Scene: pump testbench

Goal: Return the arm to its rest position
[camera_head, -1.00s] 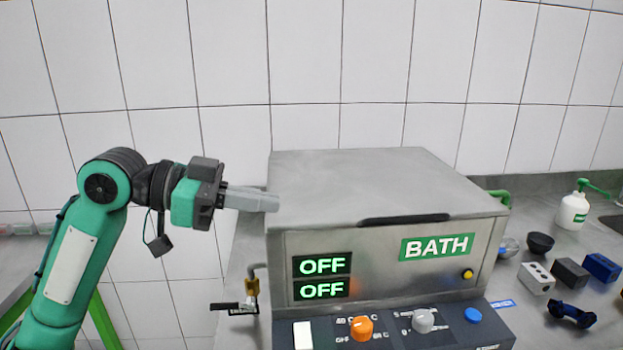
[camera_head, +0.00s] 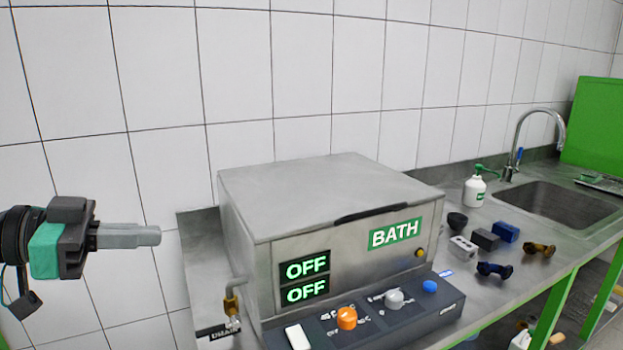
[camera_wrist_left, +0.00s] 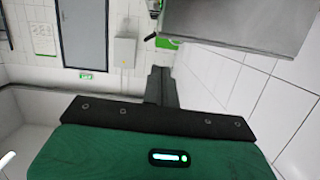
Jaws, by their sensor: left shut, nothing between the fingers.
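My left gripper (camera_head: 158,236) is at the left of the head view, with grey fingers pointing right. Its fingers are shut together with nothing between them. It hangs in the air to the left of the steel bath (camera_head: 330,190), clear of it. In the left wrist view the shut fingers (camera_wrist_left: 161,72) point away past the dark mount, and a steel box corner (camera_wrist_left: 245,22) shows at the upper right. Only the wrist end of the left arm shows in the head view. My right gripper is out of view.
A tiled wall stands behind.

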